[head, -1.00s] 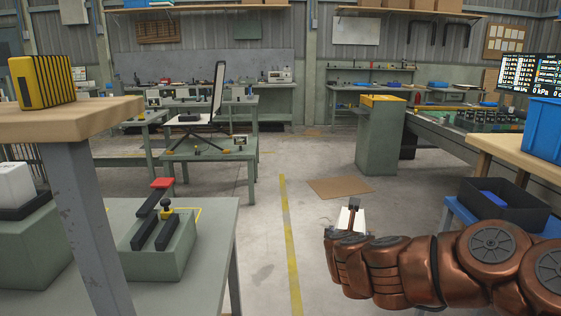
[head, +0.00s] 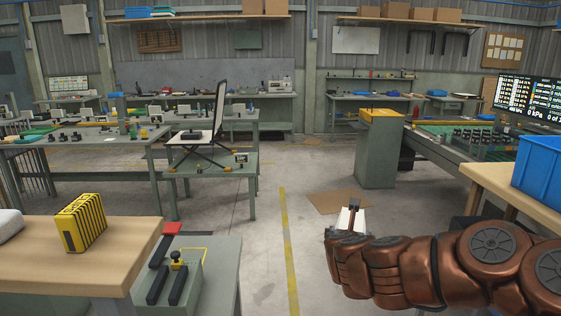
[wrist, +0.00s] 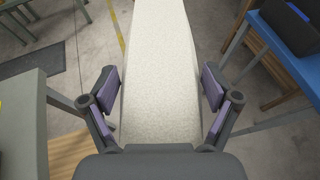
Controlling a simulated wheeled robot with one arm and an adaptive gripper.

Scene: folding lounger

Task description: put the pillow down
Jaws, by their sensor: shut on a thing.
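A pale cream pillow (wrist: 160,70) fills the middle of the wrist view, long and upright between the fingers of my gripper (wrist: 160,95). The fingers are shut on its two sides, and its far end runs out of the top of the picture. In the head view my gripper (head: 353,207) is at the lower right over the floor, with a small white part of the pillow (head: 345,219) showing. A folding lounger (head: 219,100) with a raised back and dark legs stands on a low grey-green table, left of centre, well away from my gripper. A small dark object (head: 190,135) is on its seat.
A wooden-topped table (head: 130,250) at the near left bears a yellow-and-black block (head: 81,222). A grey-green bench (head: 215,270) stands beside it. A blue bin (head: 540,178) is on a bench at right.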

